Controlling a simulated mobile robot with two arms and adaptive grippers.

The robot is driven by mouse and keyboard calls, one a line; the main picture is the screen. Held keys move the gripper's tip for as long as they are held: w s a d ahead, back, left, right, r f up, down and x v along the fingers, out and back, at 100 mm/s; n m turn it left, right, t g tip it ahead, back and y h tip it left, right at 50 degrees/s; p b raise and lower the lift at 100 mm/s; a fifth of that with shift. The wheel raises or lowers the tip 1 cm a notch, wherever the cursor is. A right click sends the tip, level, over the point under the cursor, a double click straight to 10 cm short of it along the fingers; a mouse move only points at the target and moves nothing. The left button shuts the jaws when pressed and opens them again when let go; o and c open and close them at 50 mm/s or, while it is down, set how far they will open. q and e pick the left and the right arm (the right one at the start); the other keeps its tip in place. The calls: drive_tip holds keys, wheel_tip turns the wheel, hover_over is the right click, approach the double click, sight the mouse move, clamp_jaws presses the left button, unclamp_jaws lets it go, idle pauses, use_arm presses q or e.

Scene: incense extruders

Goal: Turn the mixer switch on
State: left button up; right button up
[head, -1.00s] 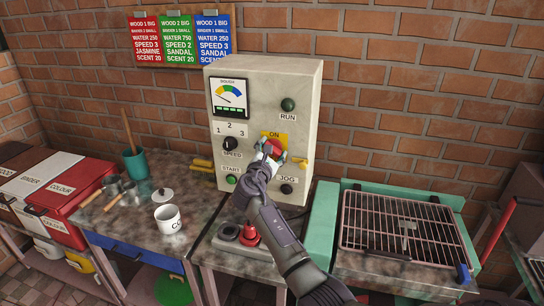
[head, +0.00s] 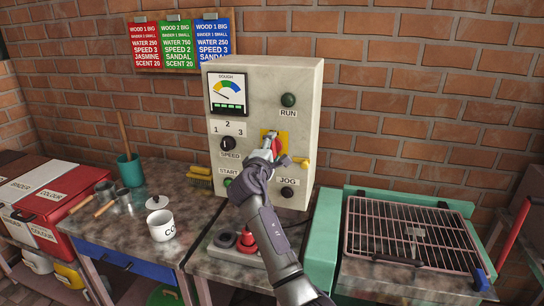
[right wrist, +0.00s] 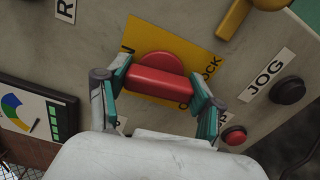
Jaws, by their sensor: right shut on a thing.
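The mixer control box (head: 262,100) stands against the brick wall in the head view. Its red switch handle (head: 276,145) sits on a yellow plate (head: 284,137), partly hidden by my right gripper (head: 268,149). In the right wrist view the red handle (right wrist: 163,84) lies between the two green-padded fingertips of my right gripper (right wrist: 162,92), which is shut on it. The yellow plate (right wrist: 190,55) shows behind it, its lettering partly covered. In the head view the handle stands close to upright. My left gripper is not in view.
A green RUN lamp (head: 288,100), SPEED knob (head: 228,144), JOG button (head: 287,192) and yellow lever (head: 301,162) surround the switch. A white cup (head: 161,225) stands left; a wire rack (head: 408,235) lies right.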

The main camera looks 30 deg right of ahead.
drive_tip(key=shift+f+m+b, duration=0.15)
drive_tip(key=shift+m+b, duration=0.3)
drive_tip(key=shift+m, duration=0.15)
drive_tip(key=o, duration=1.2)
drive_tip(key=shift+c, duration=0.2)
drive_tip(key=v, duration=1.2)
